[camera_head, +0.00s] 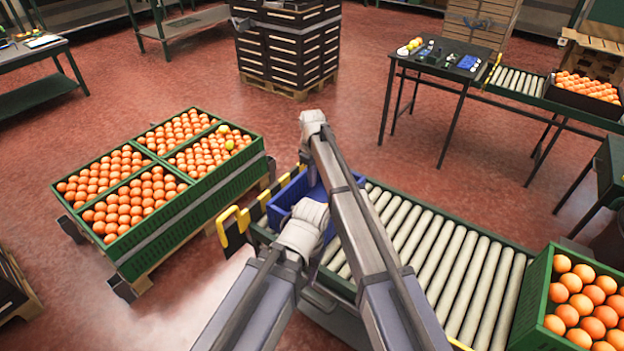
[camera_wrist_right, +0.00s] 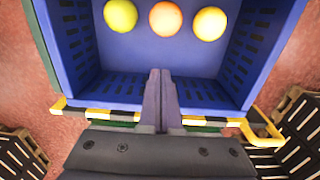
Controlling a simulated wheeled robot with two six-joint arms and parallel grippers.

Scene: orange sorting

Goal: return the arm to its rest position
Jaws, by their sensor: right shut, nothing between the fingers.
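My right gripper (camera_wrist_right: 160,75) is shut and empty in the wrist view, its fingers pointing over the blue crate (camera_wrist_right: 75,70). Inside the crate, along the far side, lie a yellow-green fruit (camera_wrist_right: 121,15), an orange one (camera_wrist_right: 166,18) and a yellow one (camera_wrist_right: 208,23). In the head view the blue crate (camera_head: 287,196) stands at the left end of the roller conveyor, partly hidden by my arms. My right arm (camera_head: 350,205) reaches over it there, and its gripper is hidden. My left arm (camera_head: 250,305) comes in from below; its gripper does not show.
The roller conveyor (camera_head: 440,255) runs right to another green crate (camera_head: 537,300) of oranges. A black table (camera_head: 430,65) stands behind. Red floor between is clear.

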